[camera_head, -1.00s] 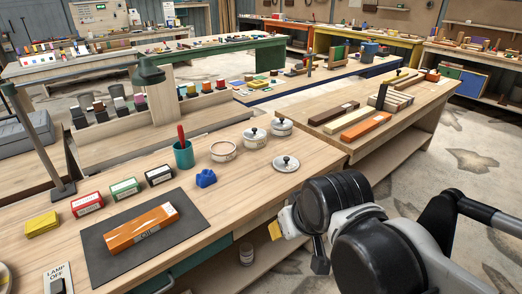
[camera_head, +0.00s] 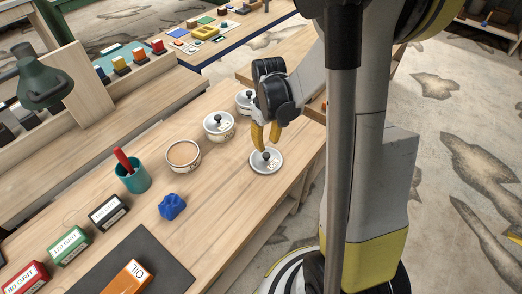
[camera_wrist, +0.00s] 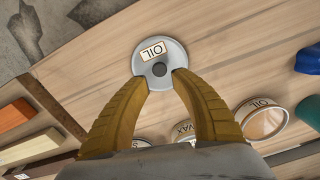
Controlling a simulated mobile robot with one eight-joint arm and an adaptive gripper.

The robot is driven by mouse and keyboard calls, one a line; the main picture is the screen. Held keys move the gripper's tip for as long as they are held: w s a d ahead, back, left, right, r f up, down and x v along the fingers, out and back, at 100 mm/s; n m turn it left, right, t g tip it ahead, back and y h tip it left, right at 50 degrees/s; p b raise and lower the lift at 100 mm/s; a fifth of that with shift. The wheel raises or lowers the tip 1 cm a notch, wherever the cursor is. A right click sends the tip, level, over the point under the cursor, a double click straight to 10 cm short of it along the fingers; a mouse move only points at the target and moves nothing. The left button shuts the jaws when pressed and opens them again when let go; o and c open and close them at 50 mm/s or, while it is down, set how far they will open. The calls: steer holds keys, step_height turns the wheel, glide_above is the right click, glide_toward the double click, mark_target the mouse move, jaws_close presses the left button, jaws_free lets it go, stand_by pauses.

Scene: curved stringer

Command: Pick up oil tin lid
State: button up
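The oil tin lid (camera_head: 274,166) is a round grey-white disc with a dark knob and an "OIL" label. It lies flat on the workbench near its right edge. In the wrist view the lid (camera_wrist: 176,50) is ahead of my gripper (camera_wrist: 160,77), whose yellow fingers are apart with their tips on either side of the knob. In the head view my gripper (camera_head: 266,148) points down just over the lid. I cannot tell whether the fingers touch the knob. The open oil tin (camera_head: 183,163) stands lidless to the left, and its "OIL" label shows in the wrist view (camera_wrist: 262,105).
Two lidded tins (camera_head: 219,134) (camera_head: 243,108) stand behind and left of the lid. A blue lump (camera_head: 172,206), a teal cup (camera_head: 134,178) with a red-handled tool and several grit boxes (camera_head: 108,213) are further left. The bench around the lid is bare.

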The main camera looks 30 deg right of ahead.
mark_target(267, 155)
step_height(267, 155, down, 3)
steer(key=shift+r+b, duration=0.2)
steer(key=shift+b, duration=0.15)
step_height(267, 155, down, 6)
steer(key=b, duration=0.3)
steer(key=shift+w+r, duration=0.15)
steer(key=shift+r, duration=0.2)
jaws_close()
